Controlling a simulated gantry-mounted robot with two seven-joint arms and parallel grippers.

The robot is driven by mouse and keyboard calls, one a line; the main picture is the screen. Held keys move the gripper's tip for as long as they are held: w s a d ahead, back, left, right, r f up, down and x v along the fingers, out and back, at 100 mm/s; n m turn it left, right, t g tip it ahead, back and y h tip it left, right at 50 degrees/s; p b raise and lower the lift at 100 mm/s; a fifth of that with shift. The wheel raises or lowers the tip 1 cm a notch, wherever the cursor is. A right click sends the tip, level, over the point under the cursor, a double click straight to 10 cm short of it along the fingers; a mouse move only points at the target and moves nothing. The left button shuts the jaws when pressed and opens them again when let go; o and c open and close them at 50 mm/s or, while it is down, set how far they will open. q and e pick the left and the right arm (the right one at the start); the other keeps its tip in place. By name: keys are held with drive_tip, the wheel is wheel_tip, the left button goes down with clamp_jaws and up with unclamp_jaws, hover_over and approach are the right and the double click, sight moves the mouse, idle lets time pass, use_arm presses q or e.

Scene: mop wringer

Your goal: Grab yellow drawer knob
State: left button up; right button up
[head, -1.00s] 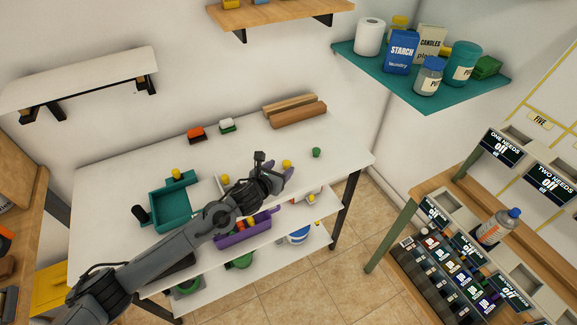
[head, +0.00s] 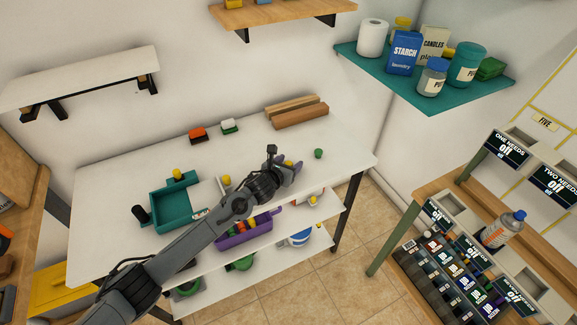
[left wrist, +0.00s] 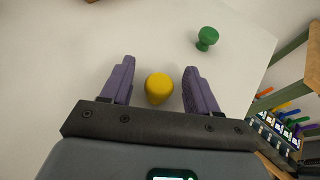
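The yellow knob (left wrist: 158,88) stands on the white tabletop between the two purple fingers of my left gripper (left wrist: 158,78) in the left wrist view. The fingers are open, with a visible gap on each side of the knob. In the head view my left gripper (head: 291,169) is over the right part of the white table (head: 340,150). There it mostly hides the knob, and only a bit of yellow (head: 289,163) shows. My right gripper is in neither view.
A green knob (head: 318,153) stands just beyond the gripper. A teal tray (head: 171,210) with a yellow knob on it is on the table's left part. Red and white brushes (head: 197,135) and wooden blocks (head: 300,115) lie at the back. A purple caddy (head: 232,240) shows below the arm.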

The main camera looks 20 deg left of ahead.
use_arm(q)
drive_tip(key=c, duration=1)
